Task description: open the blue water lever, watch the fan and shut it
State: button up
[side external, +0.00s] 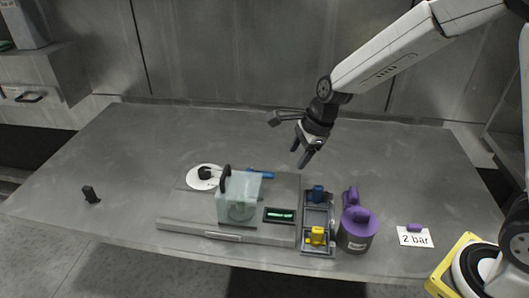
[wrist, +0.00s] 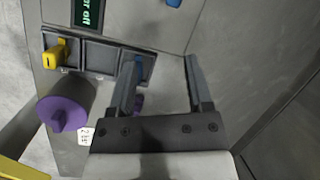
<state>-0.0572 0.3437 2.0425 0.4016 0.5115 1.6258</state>
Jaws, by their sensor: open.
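A blue lever (side external: 318,193) stands in the far end of a grey slotted panel, with a yellow lever (side external: 316,235) at its near end. In the wrist view the blue lever (wrist: 141,67) is partly hidden by the left finger. Another blue piece (side external: 262,174) lies behind a translucent box (side external: 239,197); which blue part is the water lever is not certain. A round shape shows faintly inside the box; I cannot tell whether the fan turns. A small display (side external: 279,215) reads "off" at its end in the wrist view (wrist: 88,12). My gripper (side external: 301,154) is open, empty and above the panel's far side.
A purple-topped canister (side external: 358,229) stands right of the panel. A "2 bar" card (side external: 415,237) with a purple piece lies farther right. A white disc (side external: 204,176) with a black part and a small black object (side external: 90,194) are left. The table's back is clear.

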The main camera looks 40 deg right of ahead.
aim_at(268, 173)
jog(key=w+m, duration=0.1)
jog(key=w+a+m, duration=0.1)
jog(key=m, duration=0.1)
jog(key=w+a+m, duration=0.1)
jog(key=m, duration=0.1)
jog(key=shift+w+r+y, duration=0.15)
jog(key=shift+w+y, duration=0.1)
jog(key=shift+y, duration=0.15)
jog(key=shift+x, duration=3.9)
jog(key=shift+c, duration=0.2)
grip_shut()
